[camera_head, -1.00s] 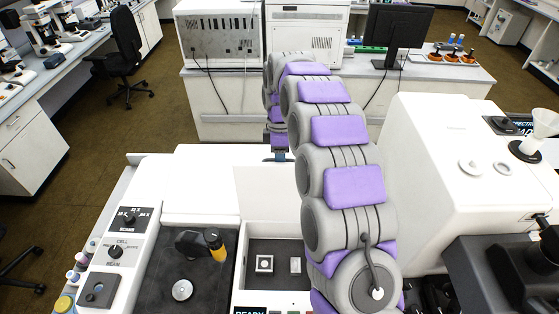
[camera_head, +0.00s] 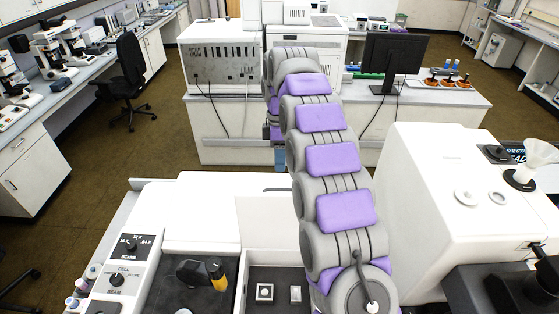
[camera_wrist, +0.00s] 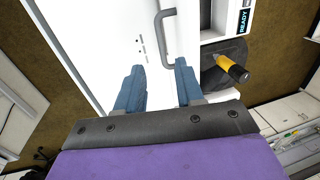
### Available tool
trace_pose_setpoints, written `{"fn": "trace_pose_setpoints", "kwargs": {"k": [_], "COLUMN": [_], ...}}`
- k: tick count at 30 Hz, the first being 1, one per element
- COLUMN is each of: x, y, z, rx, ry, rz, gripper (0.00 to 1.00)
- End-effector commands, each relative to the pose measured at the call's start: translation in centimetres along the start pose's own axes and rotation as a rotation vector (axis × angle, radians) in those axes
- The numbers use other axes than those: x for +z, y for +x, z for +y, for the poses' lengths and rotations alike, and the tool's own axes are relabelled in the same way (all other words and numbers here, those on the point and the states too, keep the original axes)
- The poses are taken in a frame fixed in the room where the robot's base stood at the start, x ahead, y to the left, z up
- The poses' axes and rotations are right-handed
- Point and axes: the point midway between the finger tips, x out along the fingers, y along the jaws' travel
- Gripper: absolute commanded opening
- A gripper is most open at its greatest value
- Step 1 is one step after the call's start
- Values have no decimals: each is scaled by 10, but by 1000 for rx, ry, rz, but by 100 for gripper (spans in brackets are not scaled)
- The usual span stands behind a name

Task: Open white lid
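The white lid (camera_wrist: 140,25) shows in the wrist view as a flat white panel with a grey bar handle (camera_wrist: 168,38). My gripper (camera_wrist: 160,78) is open and empty. Its two blue fingers are spread, and the handle lies beyond their tips, nearer the right finger, with a visible gap. In the head view, a white panel (camera_head: 265,222) stands behind the open sample compartment, partly covered by my arm. A dark bar is at its far edge. My gripper (camera_head: 280,156) shows partly above that bar. How far the lid is tilted is unclear.
The compartment (camera_head: 252,288) holds two small square pieces. A black and yellow tool (camera_head: 217,274) sits on the dark bay to its left. The tall white housing (camera_head: 425,185) stands right of my arm. A bench with a monitor (camera_head: 395,55) is behind.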

Motion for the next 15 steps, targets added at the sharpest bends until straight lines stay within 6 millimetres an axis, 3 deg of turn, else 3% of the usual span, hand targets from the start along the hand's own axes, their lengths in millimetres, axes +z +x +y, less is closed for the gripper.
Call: {"fn": "trace_pose_setpoints", "kwargs": {"k": [1,15], "x": [1,-1], "y": [-11,-54], "z": [-1,0], "rx": [-1,0], "ry": [1,0], "rz": [0,0], "gripper": [37,37]}}
